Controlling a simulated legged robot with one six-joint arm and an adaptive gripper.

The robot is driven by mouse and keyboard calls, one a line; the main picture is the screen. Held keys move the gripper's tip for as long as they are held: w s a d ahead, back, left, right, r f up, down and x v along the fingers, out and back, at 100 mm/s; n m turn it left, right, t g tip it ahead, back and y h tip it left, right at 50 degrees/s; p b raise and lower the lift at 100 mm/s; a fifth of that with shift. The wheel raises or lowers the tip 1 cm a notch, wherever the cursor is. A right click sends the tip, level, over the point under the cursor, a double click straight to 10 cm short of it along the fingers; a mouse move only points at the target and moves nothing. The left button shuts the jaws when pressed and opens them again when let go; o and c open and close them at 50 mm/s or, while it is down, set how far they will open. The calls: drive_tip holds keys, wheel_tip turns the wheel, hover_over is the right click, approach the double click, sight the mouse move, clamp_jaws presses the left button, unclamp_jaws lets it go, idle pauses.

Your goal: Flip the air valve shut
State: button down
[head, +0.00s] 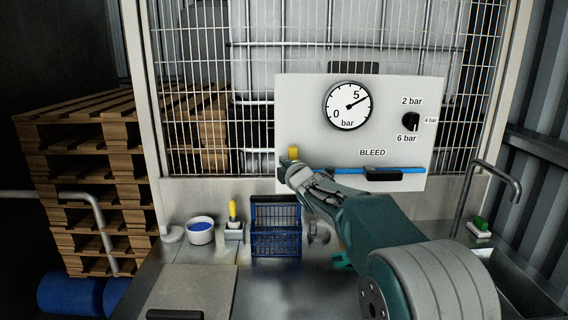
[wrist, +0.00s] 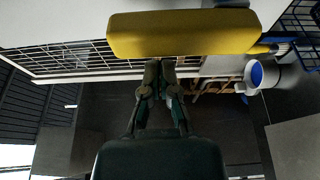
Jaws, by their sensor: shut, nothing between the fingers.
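The air valve's yellow handle (head: 293,153) shows at the lower left of the white panel, near the left end of the blue air line (head: 400,171). In the wrist view the yellow handle (wrist: 185,33) lies large across the top. My gripper (head: 291,172) is just below the handle in the head view and hides the valve body. In the wrist view my gripper (wrist: 160,66) is shut and empty, its tips at the handle's lower edge. I cannot tell whether they touch it.
The white panel (head: 300,100) carries a pressure gauge (head: 348,105) with its needle toward the upper right, and a black knob (head: 410,121). Below stand a blue basket (head: 276,227), a white bowl of blue stuff (head: 200,231) and a yellow-handled tool (head: 233,211). Mesh fencing surrounds the panel.

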drive_tip(key=shift+d+r+m+t, duration=0.15)
drive_tip(key=shift+d+m+t, duration=0.25)
drive_tip(key=shift+m, duration=0.6)
drive_tip(key=d+f+m+t+h, duration=0.4)
drive_tip(key=d+m+h, duration=0.2)
drive_tip(key=m, duration=1.4)
drive_tip(key=shift+d+m+h, duration=0.3)
drive_tip(key=shift+d, duration=0.4)
drive_tip(key=shift+r, duration=0.1)
drive_tip(key=s, duration=0.9)
drive_tip(key=shift+s+a+r, duration=0.15)
drive_tip(key=shift+r, duration=0.05)
